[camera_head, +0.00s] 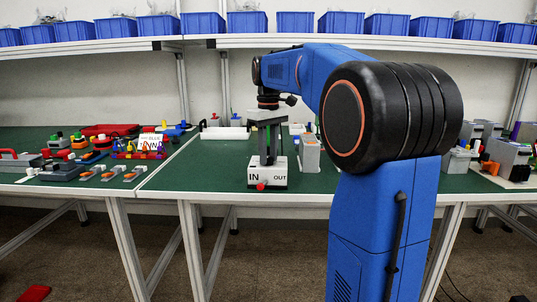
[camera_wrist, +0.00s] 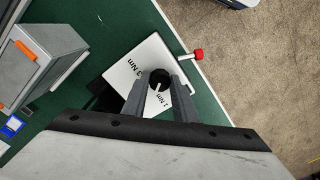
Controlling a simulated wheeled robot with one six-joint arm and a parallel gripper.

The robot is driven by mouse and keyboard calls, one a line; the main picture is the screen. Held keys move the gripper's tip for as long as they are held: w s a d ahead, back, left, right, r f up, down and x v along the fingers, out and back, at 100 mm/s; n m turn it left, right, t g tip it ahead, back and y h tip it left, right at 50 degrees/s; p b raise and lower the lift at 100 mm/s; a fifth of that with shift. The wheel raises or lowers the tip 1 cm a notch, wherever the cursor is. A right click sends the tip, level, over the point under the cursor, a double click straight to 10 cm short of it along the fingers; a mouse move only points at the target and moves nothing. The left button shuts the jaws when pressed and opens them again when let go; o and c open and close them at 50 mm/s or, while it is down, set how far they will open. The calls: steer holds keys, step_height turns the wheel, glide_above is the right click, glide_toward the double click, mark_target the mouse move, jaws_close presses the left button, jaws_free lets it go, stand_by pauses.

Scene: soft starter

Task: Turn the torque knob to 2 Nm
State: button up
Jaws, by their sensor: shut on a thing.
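The torque knob (camera_wrist: 160,77) is round and black, with a short white mark. It stands on a white plate (camera_wrist: 150,52) with printed labels; one reads "1 Nm" and another looks like "3 Nm". The white mark is on the knob's lower side, near the "1 Nm" label. My gripper (camera_wrist: 161,84) has its two grey fingers shut on the knob, one on each side. In the head view, my gripper (camera_head: 267,158) points straight down onto the white box (camera_head: 280,181) marked "IN" and "OUT".
A red-tipped lever (camera_wrist: 197,54) sticks out from the box's front, near the table edge. A grey box with an orange part (camera_wrist: 38,58) stands close beside it. Blue bins (camera_head: 247,22) line the shelf behind. Green table (camera_head: 215,160) is clear to the left.

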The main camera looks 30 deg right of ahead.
steer(key=m, duration=0.6)
steer(key=shift+m, duration=0.3)
stand_by(0.4)
steer(key=o, duration=1.1)
steer(key=shift+r, duration=0.15)
step_height(320, 180, up, 17)
steer(key=shift+r, duration=0.1)
